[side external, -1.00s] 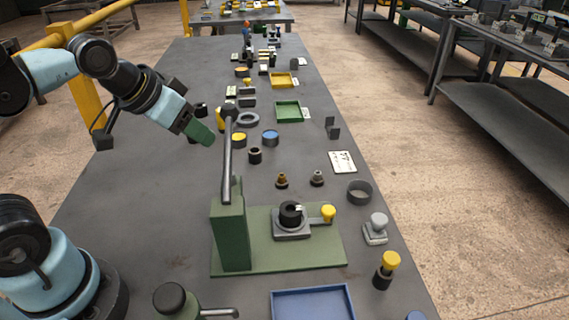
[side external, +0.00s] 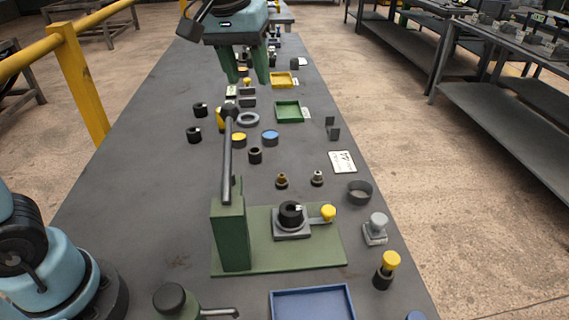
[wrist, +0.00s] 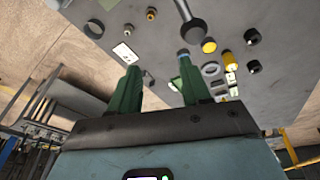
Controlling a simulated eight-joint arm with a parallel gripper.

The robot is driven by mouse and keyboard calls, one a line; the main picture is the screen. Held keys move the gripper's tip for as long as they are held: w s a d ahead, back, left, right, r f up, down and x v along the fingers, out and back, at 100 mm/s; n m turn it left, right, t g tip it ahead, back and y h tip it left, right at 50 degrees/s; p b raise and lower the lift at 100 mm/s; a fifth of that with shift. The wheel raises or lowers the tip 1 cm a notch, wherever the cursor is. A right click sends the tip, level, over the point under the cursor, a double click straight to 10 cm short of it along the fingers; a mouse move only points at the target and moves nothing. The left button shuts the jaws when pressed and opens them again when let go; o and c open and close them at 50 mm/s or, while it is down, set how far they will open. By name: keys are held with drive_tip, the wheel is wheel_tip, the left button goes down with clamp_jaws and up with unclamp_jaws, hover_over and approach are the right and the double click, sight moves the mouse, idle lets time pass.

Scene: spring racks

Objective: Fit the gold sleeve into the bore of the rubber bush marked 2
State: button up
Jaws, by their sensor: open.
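The gold sleeve (side external: 281,181), small and flanged, stands on the grey table behind the green fixture; it also shows at the top of the wrist view (wrist: 151,13). A black rubber bush (side external: 291,212) with a white mark sits in a grey holder on the green base; the mark is too small to read. Other black bushes stand loose at the left (side external: 194,135), (side external: 200,110) and in the middle (side external: 255,155). My gripper (side external: 248,80) is open and empty, high over the far part of the table, well away from the sleeve. Its spread green fingers show in the wrist view (wrist: 158,64).
A silver sleeve (side external: 317,178) stands right of the gold one. A tall lever (side external: 227,150) rises from the green fixture (side external: 231,235). A yellow knob (side external: 328,212) is beside the holder. Green (side external: 289,112), yellow and blue (side external: 313,303) trays lie around.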

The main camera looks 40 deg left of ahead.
drive_tip(key=w+d+f+n+g, duration=0.2)
drive_tip(key=w+d, duration=0.1)
drive_tip(key=w, duration=0.2)
approach(282, 175)
drive_tip(key=f, duration=0.3)
drive_tip(key=shift+s+f, duration=0.15)
drive_tip(key=shift+s, duration=0.05)
drive_tip(key=shift+w+a+f, duration=0.1)
drive_tip(key=shift+w+f, duration=0.1)
drive_tip(key=shift+f, duration=0.7)
drive_tip(key=shift+w+f, duration=0.15)
drive_tip(key=shift+f, duration=0.7)
drive_tip(key=shift+w+f, duration=0.2)
drive_tip(key=shift+f, duration=0.7)
drive_tip(key=shift+c, duration=0.3)
clamp_jaws()
